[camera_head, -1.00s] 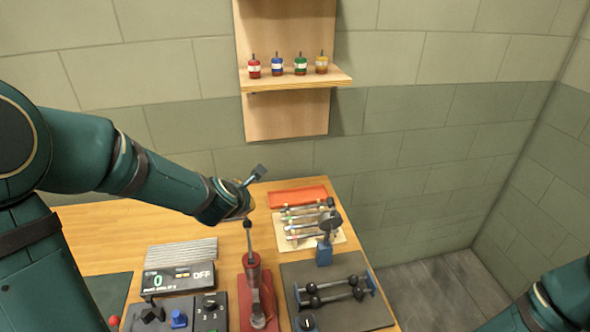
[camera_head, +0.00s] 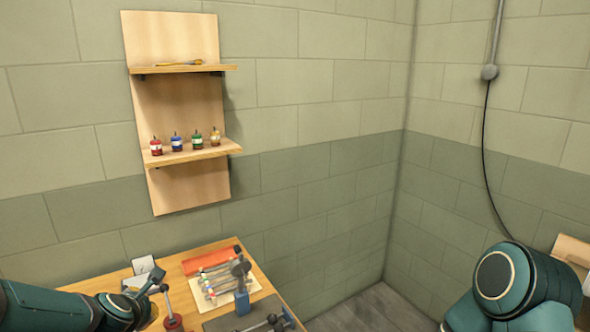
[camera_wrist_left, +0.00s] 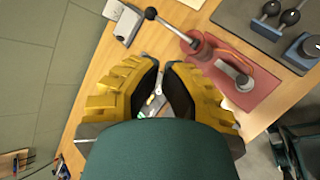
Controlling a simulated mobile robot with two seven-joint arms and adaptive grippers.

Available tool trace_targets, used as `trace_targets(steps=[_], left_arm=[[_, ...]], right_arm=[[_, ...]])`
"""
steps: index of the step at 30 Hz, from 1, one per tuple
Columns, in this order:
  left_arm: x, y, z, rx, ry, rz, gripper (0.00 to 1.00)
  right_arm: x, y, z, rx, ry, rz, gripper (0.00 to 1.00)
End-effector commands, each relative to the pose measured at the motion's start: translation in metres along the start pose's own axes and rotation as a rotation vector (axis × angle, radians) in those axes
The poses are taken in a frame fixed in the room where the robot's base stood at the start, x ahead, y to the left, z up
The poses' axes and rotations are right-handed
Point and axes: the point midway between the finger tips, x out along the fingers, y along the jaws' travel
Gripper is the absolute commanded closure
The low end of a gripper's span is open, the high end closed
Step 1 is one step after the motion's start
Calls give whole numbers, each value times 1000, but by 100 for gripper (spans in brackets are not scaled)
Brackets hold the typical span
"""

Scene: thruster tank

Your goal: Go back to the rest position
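My left arm (camera_head: 60,308) comes in low from the left in the head view, and its wrist ends over the near part of the wooden table (camera_head: 195,258). In the left wrist view my left gripper (camera_wrist_left: 162,64) shows two yellow fingers with dark pads.
A wall board (camera_head: 172,105) carries two shelves, the lower with small red, blue, green and yellow bottles. On the table stand a red tray (camera_head: 205,259), a rack of metal rods (camera_head: 222,285) and a blue-based post (camera_head: 242,303). A cable hangs on the right wall.

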Motion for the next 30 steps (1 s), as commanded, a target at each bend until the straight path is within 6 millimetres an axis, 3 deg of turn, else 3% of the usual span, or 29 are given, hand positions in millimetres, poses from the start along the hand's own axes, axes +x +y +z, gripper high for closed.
trace_targets(steps=[1, 5, 10, 15, 18, 25, 30], left_arm=[[10, -24, -2, 110, 4, -50, 100], [27, -73, -5, 390, -12, -150, 100], [42, -152, -15, 805, -91, -306, 100], [42, -250, -33, 1294, -284, -483, 100], [34, -298, -44, 1535, -430, -554, 100], [4, -383, -66, 1933, -789, -633, 100], [19, -403, -79, 1958, -810, -633, 100]], right_arm=[[0, 0, 0, 0, 0, 0, 53], [0, 0, 0, 0, 0, 0, 53], [0, 0, 0, -1, 0, 0, 53], [0, 0, 0, 0, 0, 0, 53], [0, 0, 0, 0, 0, 0, 53], [0, 0, 0, 0, 0, 0, 53], [26, 10, 8, -3, -12, 1, 53]])
